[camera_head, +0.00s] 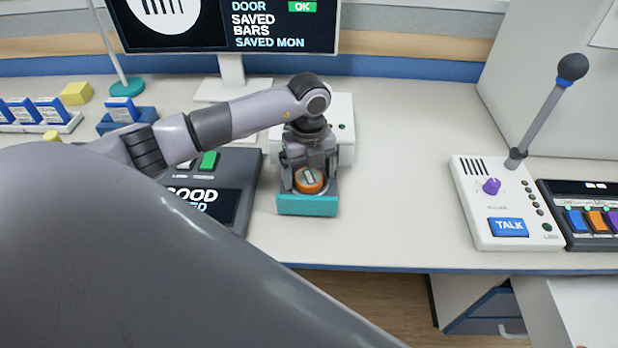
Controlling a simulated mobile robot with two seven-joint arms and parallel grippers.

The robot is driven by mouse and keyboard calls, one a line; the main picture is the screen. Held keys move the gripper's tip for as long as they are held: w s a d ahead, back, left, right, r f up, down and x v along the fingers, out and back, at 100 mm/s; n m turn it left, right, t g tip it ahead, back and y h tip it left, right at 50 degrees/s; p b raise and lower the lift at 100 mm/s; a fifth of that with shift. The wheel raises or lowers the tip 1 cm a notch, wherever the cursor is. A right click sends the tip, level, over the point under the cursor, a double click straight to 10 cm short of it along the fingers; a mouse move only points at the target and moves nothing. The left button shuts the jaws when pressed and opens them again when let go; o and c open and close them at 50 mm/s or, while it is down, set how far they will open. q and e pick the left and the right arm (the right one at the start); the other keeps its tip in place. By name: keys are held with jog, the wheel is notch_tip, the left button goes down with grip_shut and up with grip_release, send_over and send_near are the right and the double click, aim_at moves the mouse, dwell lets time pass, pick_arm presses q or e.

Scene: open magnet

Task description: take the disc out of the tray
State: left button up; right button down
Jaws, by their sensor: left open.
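The disc (309,180) is orange with a pale centre. It lies in the tray (306,208), a small open drawer with a teal front, which sticks out of a white box (344,130) on the desk. My left gripper (309,168) points down over the tray, with its fingers spread to the two sides of the disc. I cannot tell whether the fingers touch the disc. The gripper hides the back of the tray. My right gripper is not in view.
A dark console (236,190) stands just left of the tray, partly behind my arm. A monitor (230,25) stands behind. A white talk panel (500,210) with a microphone (545,110) is at the right. The desk between tray and panel is clear.

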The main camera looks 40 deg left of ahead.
pick_arm(q)
jog(key=c, duration=1.2)
